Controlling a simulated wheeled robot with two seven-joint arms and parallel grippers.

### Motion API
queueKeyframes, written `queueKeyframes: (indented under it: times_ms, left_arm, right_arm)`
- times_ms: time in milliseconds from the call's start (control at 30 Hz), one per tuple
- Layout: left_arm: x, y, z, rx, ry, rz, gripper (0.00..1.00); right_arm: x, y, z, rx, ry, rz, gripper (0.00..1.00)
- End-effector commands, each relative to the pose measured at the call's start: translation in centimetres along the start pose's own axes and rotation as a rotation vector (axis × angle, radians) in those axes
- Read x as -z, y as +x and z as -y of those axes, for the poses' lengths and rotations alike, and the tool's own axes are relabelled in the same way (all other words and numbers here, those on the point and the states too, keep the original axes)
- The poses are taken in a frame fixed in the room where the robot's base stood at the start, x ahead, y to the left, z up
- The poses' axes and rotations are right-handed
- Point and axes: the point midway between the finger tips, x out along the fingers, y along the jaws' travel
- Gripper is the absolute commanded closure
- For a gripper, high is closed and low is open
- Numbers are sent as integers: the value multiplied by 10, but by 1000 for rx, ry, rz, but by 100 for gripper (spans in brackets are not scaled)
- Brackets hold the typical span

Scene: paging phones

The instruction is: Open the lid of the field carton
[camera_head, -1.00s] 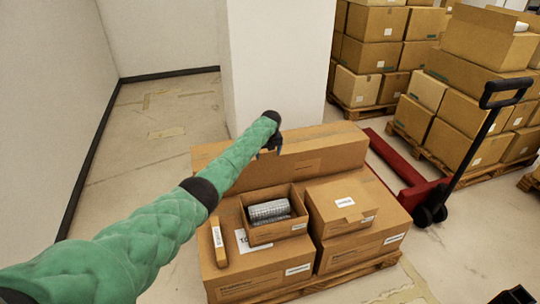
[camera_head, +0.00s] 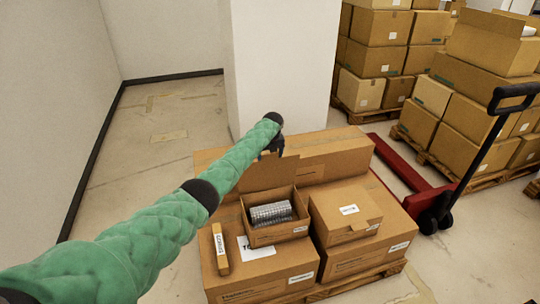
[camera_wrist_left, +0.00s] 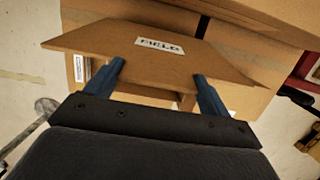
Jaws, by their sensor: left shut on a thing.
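My left gripper (camera_head: 272,147) is at the upper edge of a brown cardboard lid (camera_head: 268,172), which stands raised behind an open carton (camera_head: 278,234). In the left wrist view the lid (camera_wrist_left: 150,65) carries a white label reading FIELD, and the two blue fingers (camera_wrist_left: 160,85) are on it, a lid's part apart. The lid is held by the gripper. Inside the open carton lie several grey ribbed rolls or packs (camera_head: 270,213). My right gripper does not show.
A closed carton (camera_head: 345,205) with a white label sits to the right, and a slim brown box (camera_head: 220,248) to the left, on larger boxes on a pallet. A long box (camera_head: 335,155) lies behind. A red pallet jack (camera_head: 400,165) stands at right.

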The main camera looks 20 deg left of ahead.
Motion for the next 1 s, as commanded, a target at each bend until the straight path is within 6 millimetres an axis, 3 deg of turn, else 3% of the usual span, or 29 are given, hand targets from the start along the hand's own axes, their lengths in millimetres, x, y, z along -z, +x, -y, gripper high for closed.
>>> queueKeyframes:
  times_ms: [433, 467, 533, 833, 1000]
  left_arm:
    - [-1, -1, 0, 1, 0, 2, 60]
    - [-1, -1, 0, 1, 0, 2, 17]
    - [-1, -1, 0, 1, -1, 2, 3]
    - [-1, -2, 0, 1, 0, 1, 0]
    - [-1, -16, 0, 1, -1, 3, 0]
  right_arm:
    - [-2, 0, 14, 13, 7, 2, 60]
    - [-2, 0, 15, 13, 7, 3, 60]
    - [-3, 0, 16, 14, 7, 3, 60]
    - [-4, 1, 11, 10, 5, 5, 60]
    - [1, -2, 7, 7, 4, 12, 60]
